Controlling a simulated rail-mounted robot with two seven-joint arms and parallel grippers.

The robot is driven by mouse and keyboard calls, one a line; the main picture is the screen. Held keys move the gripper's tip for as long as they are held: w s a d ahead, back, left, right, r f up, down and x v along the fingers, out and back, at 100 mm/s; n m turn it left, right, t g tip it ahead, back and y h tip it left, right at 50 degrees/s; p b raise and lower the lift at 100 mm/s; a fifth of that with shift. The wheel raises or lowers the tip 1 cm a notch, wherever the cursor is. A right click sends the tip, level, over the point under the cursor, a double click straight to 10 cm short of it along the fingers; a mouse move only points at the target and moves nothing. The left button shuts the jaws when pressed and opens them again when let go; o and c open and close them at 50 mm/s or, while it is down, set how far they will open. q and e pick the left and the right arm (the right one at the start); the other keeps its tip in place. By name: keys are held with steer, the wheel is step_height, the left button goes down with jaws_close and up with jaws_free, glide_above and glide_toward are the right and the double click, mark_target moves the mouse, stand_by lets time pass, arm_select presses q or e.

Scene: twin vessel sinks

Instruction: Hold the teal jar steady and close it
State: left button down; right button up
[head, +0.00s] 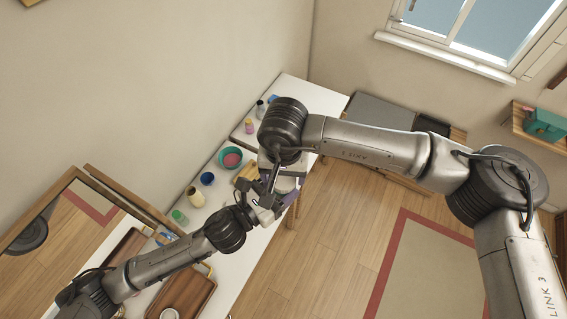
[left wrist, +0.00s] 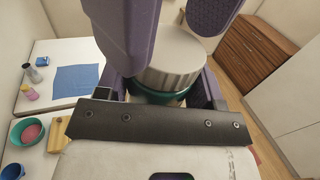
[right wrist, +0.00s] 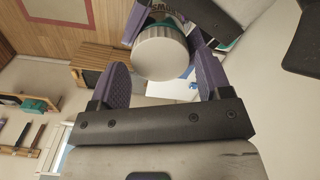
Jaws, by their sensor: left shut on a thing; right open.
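The teal jar (left wrist: 178,97) shows in the left wrist view, with a ribbed silver lid (left wrist: 170,68) on top. My left gripper (head: 276,196) is shut on the jar's body below the lid. My right gripper (right wrist: 160,68) is open, with one purple finger on each side of the lid; gaps show between fingers and lid in the right wrist view. The lid's flat pale top (right wrist: 160,56) faces the right wrist camera. Whether the lid is fully seated cannot be told. In the head view the right arm hides most of the jar.
A blue cloth (left wrist: 82,82) lies on the far surface. Open floor (head: 335,225) lies to the right.

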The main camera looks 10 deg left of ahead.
steer(key=shift+f, duration=0.65)
steer(key=c, duration=0.8)
steer(key=m, duration=0.3)
steer(key=o, duration=1)
steer(key=shift+o, duration=0.2)
steer(key=shift+r, duration=0.1)
